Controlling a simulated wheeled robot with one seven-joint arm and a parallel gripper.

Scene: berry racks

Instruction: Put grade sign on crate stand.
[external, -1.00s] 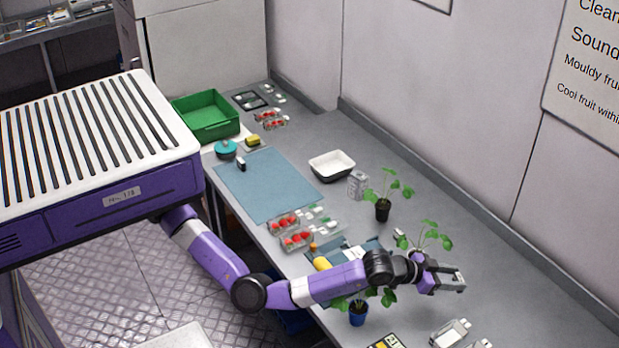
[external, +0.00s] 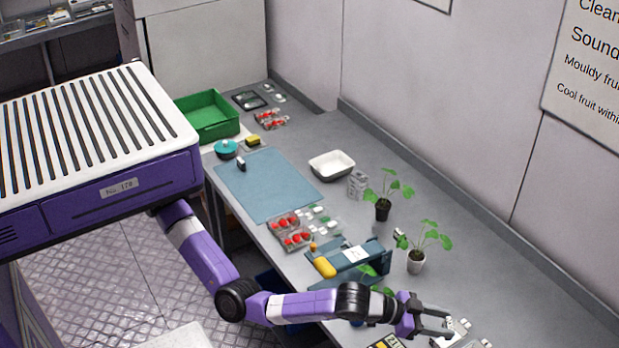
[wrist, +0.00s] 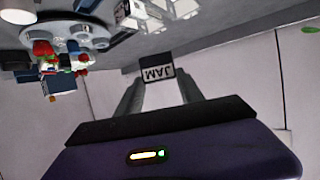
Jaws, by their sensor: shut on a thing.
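My gripper (external: 447,325) is over the near right part of the bench, beside white clip-like objects. In the wrist view, my gripper (wrist: 160,92) is shut on a small dark sign (wrist: 157,68) with a white panel reading "JAM", seen upside down between the fingertips. The sign is too small to make out in the external view. A slate-blue stand-like piece (external: 376,254) with a white label is on the bench, left of and behind my gripper. I cannot tell whether it is the crate stand.
Berry punnets (external: 297,240), a blue mat (external: 262,183), a white tray (external: 331,165) and a green crate (external: 206,118) are farther back. A yellow object (external: 324,267) lies by the slate-blue piece.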

